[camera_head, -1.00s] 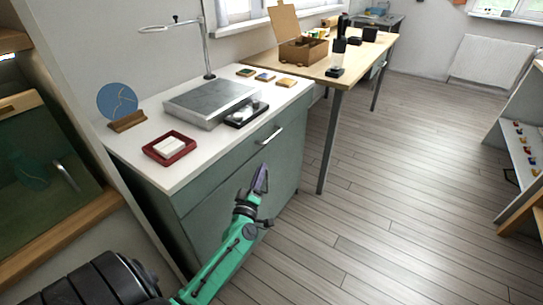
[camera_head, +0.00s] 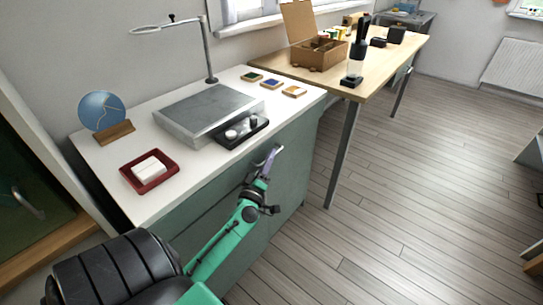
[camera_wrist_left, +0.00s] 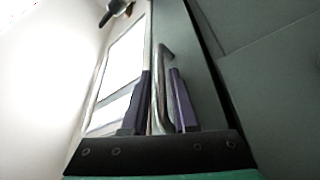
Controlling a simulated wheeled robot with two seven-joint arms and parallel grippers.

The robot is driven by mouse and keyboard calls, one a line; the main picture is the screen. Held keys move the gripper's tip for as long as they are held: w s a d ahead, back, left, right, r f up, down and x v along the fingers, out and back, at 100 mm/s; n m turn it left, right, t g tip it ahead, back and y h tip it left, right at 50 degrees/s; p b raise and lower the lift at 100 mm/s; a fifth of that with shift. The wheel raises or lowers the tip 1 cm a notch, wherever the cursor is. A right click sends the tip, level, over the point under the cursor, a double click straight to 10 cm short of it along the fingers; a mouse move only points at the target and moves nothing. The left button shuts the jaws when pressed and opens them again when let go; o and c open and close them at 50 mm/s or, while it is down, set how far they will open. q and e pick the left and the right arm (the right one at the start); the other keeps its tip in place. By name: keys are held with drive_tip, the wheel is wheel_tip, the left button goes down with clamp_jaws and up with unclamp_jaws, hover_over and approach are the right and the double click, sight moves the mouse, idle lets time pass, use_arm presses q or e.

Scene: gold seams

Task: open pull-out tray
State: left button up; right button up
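The pull-out tray is taken to be the drawer (camera_head: 215,189) in the upper front of the green cabinet; its front looks flush with the cabinet. Its metal bar handle (camera_head: 275,151) is partly hidden behind my left gripper (camera_head: 265,163). In the left wrist view the handle (camera_wrist_left: 163,62) runs between the two purple fingers of my left gripper (camera_wrist_left: 160,105). The fingers stand apart, one on each side of the bar, with a narrow gap showing on the left side. My right gripper is not in view.
The white cabinet top (camera_head: 165,195) carries a grey metal plate (camera_head: 208,113), a black tray (camera_head: 241,132), a red dish (camera_head: 128,180) and a blue disc on a wooden stand (camera_head: 113,133). A wooden table (camera_head: 342,91) stands beyond. The floor (camera_head: 410,190) at right is clear.

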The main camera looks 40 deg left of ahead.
use_arm(q)
clamp_jaws()
idle(1.3)
